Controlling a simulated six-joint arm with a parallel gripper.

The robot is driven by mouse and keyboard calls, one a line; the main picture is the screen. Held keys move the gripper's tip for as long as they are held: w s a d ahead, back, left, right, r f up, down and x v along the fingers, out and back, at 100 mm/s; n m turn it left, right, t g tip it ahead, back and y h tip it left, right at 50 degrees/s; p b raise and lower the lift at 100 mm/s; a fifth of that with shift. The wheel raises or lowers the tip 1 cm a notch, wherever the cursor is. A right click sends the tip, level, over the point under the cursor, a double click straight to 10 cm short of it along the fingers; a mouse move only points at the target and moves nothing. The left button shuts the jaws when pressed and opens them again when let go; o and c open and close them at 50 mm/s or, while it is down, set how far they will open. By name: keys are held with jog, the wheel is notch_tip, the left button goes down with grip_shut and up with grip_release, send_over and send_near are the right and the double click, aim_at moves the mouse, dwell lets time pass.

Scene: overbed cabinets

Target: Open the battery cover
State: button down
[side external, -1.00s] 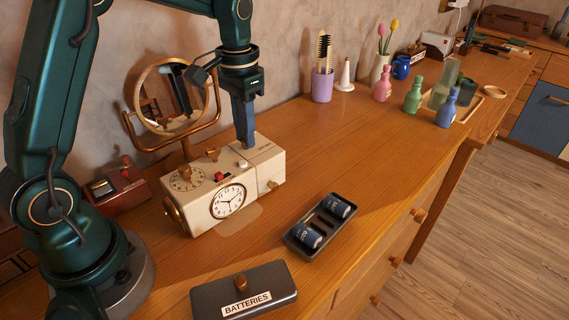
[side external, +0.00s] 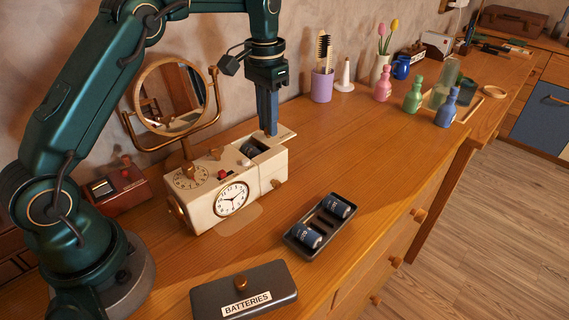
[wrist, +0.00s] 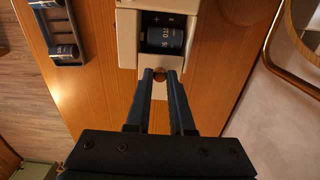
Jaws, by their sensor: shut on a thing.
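A cream box clock (side external: 205,212) with a round dial stands on the wooden top. Its battery compartment (side external: 253,147) is uncovered on top, and a dark blue battery (wrist: 163,38) lies inside. The cream battery cover (side external: 287,133) sticks out past the clock's back right edge. My gripper (side external: 270,133) points down over the cover. In the wrist view, the fingertips of my gripper (wrist: 160,74) are closed around a small brown knob (wrist: 160,73) on the cover.
A dark tray (side external: 300,246) with batteries sits to the right of the clock. Its lid labelled BATTERIES (side external: 243,290) lies in front. A round mirror (side external: 170,97) stands behind the clock, and a red box (side external: 118,190) is at its left.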

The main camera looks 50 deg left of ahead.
jog(key=shift+w, duration=0.4)
jog(key=c, duration=0.8)
grip_release()
jog(key=shift+o, duration=0.2)
jog(key=shift+r, duration=2.55)
